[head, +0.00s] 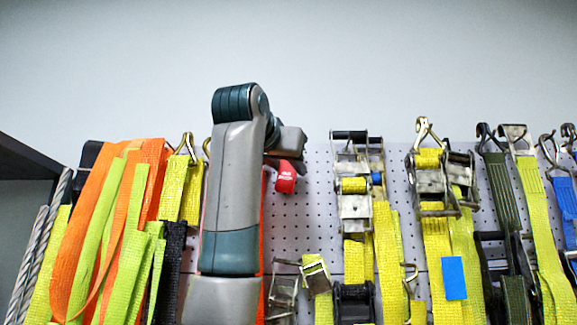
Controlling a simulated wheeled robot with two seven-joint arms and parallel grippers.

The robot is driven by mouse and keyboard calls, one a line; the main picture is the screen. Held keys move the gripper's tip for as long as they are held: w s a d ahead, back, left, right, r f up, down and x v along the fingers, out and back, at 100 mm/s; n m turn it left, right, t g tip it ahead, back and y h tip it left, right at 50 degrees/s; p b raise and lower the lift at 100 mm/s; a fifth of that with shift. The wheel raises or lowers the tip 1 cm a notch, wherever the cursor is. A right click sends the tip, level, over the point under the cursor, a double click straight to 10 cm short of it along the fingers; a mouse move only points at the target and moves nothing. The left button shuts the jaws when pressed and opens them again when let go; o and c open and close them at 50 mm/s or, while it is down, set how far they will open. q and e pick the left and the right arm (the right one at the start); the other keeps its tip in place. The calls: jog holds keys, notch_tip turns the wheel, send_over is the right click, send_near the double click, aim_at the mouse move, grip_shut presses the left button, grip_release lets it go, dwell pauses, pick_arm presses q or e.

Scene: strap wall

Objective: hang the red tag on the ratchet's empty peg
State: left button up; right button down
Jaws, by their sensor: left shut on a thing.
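The red tag (287,178) is small, with faint pale marking on its face. It hangs just below my left gripper (282,162), which is shut on it in front of the white pegboard. My left arm rises up the middle of the picture and bends over to the right at its top. Metal ratchets on yellow straps hang to the right of the tag, one closer (352,160) and one farther (437,180). I cannot make out which peg is empty. My right gripper is not in view.
Bare pegboard (310,215) lies between the tag and the closer ratchet. Orange and yellow straps (110,230) crowd the left. A blue card (453,278) is on a yellow strap. Dark and blue straps hang at the far right. A dark shelf edge is at left.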

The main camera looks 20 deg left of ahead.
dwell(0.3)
pick_arm(q)
jog(key=o, duration=1.1)
jog(key=shift+o, duration=0.2)
jog(key=shift+d, duration=0.15)
